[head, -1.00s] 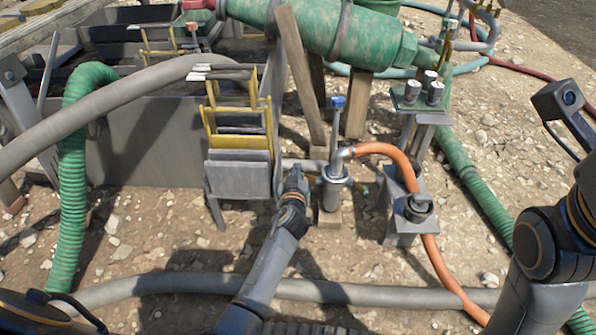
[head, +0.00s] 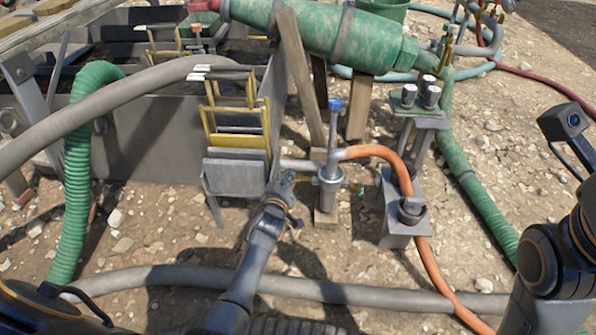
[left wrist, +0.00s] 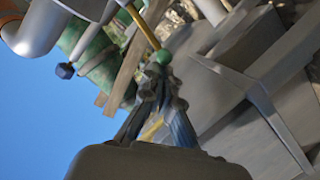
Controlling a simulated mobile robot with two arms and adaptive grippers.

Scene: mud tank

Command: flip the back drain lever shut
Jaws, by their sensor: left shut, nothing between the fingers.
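My left gripper (head: 287,178) is shut with nothing between its fingers. It is low beside the right end of the grey tank, left of the upright metal valve post (head: 330,180). In the left wrist view, its closed fingertips (left wrist: 160,75) point at a thin yellow rod with a green ball end (left wrist: 163,57). The ball lies right at the tips in the picture; I cannot tell whether they touch. This rod looks like a drain lever, but I cannot tell whether it is the back one. In the head view the fingers hide this spot.
A blue-topped stem (head: 335,103) rises from the valve post, and an orange hose (head: 380,150) runs right from it. The grey tank (head: 150,145) with yellow-framed plates (head: 238,120) is at left. A grey hose (head: 340,290) crosses the ground in front.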

